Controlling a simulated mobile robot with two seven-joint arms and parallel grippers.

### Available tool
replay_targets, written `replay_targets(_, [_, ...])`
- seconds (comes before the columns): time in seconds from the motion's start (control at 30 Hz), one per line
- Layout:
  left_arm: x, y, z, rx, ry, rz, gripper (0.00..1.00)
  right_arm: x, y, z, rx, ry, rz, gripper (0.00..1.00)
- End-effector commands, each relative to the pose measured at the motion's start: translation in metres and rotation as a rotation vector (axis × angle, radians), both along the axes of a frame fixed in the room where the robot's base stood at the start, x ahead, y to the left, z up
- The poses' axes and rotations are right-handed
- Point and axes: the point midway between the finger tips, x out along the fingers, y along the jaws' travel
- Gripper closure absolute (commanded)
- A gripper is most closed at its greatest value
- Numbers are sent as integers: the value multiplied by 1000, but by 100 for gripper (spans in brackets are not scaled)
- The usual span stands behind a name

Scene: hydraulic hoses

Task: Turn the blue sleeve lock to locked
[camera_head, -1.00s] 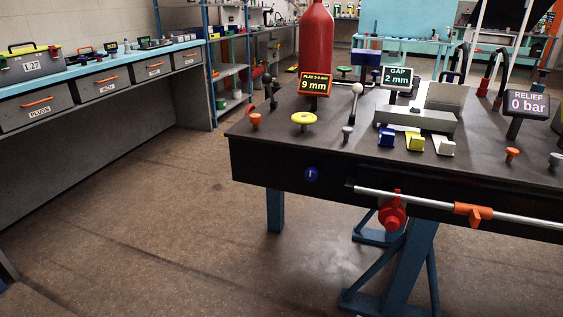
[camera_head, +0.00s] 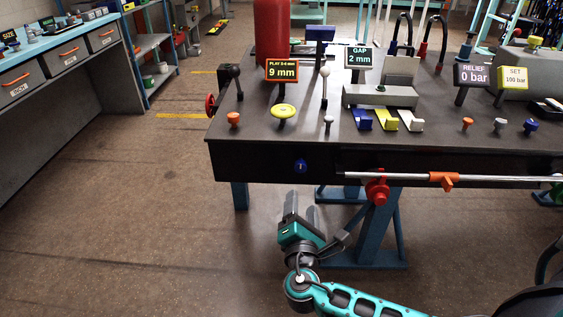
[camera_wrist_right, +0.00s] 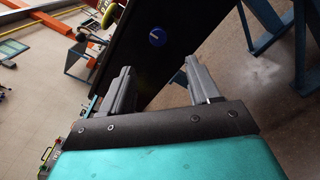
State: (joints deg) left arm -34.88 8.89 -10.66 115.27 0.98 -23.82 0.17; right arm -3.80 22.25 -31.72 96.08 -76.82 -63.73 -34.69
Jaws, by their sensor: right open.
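The blue sleeve lock (camera_head: 300,166) is a small round blue knob with a pale mark, on the black front face of the bench (camera_head: 255,168). The mark looks near upright in the head view. In the right wrist view the lock (camera_wrist_right: 157,36) sits ahead of the fingers, on the dark panel. My right gripper (camera_head: 301,212) is below the lock, apart from it, with its fingers pointing up. Its two fingers (camera_wrist_right: 158,88) are spread and nothing is between them. My left gripper is not in view.
A steel rail (camera_head: 390,176) with an orange clamp (camera_head: 443,180) runs along the bench front, right of the lock. A red valve (camera_head: 377,188) hangs below it. Blue legs (camera_head: 380,232) stand underneath. The floor to the left (camera_head: 120,210) is clear.

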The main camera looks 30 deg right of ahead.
Motion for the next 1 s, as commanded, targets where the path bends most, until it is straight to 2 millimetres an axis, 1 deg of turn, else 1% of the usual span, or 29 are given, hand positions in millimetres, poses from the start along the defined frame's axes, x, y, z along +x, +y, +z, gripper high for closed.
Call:
replay_targets(0.03, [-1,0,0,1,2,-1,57,1,-1,3,-15,-3,-1,39])
replay_targets(0.17, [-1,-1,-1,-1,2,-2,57,9,-6,3,-23,-6,-1,39])
replay_targets(0.27, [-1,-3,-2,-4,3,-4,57,22,-14,4,-23,-7,-2,39])
replay_targets(0.5, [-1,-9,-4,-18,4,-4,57,66,-41,3,-20,-8,-2,39])
replay_targets(0.7, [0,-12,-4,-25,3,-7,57,95,-59,3,-19,-6,-2,39])
replay_targets(0.83, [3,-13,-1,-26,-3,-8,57,106,-65,3,-18,-6,-1,39])
replay_targets(1.0, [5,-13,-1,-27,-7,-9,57,111,-69,3,-17,-5,0,39])
